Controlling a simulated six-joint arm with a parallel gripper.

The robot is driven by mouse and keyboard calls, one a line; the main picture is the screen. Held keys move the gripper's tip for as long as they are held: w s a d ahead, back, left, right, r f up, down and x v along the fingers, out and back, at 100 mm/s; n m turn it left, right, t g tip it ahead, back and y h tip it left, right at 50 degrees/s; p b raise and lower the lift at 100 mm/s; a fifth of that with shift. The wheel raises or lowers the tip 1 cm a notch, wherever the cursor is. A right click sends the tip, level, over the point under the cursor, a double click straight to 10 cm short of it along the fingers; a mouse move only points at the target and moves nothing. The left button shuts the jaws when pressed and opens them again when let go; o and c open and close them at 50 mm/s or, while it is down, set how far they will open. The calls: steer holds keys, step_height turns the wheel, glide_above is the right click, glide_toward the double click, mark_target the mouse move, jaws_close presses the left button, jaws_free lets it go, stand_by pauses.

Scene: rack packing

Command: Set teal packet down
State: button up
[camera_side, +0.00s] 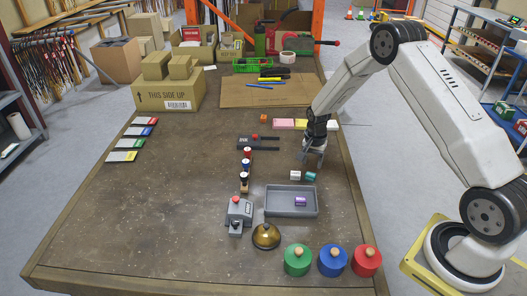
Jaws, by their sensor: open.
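The teal packet (311,176) is a small block on the table, just behind the grey tray (268,208). A small white packet (295,175) sits to its left. My gripper (312,163) points down just behind and above the teal packet in the picture. Its fingers are apart and I see nothing between them. The teal packet appears to rest on the table, below the fingertips; whether they touch it is too small to tell. A purple packet (300,201) lies inside the tray.
A stapler-like grey device (238,213), a brass bell (266,236) and green (297,260), blue (332,261) and red (366,260) round pots stand in front. Stamps (246,166) stand left of the tray. Cardboard boxes (170,92) are at the back left.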

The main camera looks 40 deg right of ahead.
mark_target(311, 174)
steer(key=shift+f, duration=0.15)
steer(key=shift+s+f, duration=0.1)
steer(key=shift+f, duration=2.45)
jaws_close()
steer(key=shift+r, duration=0.15)
